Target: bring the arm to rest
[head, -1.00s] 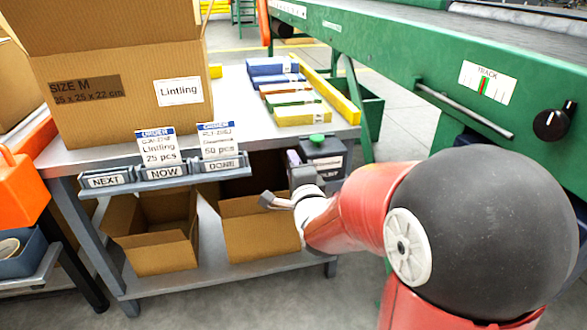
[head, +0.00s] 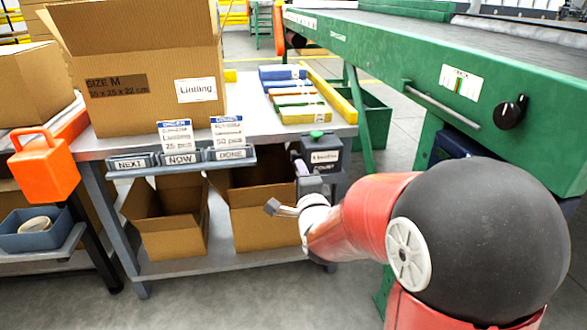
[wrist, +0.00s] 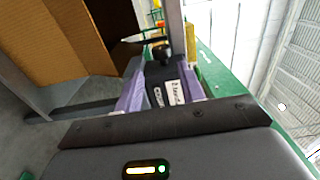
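My red arm with its black joint cover reaches in from the right in the head view. My gripper (head: 299,166), with purple fingers, is in front of the workbench's right end, near the dark counter box (head: 321,154). In the wrist view, the two purple fingers of my gripper (wrist: 161,88) stand apart. The counter box (wrist: 168,92) shows between them, beyond the fingertips. I see nothing held. In the head view, the fingers are small and partly hidden by the hand.
A green conveyor (head: 400,57) is on the right. An orange-handled container (head: 45,168) is at left. Grey floor shows in front.

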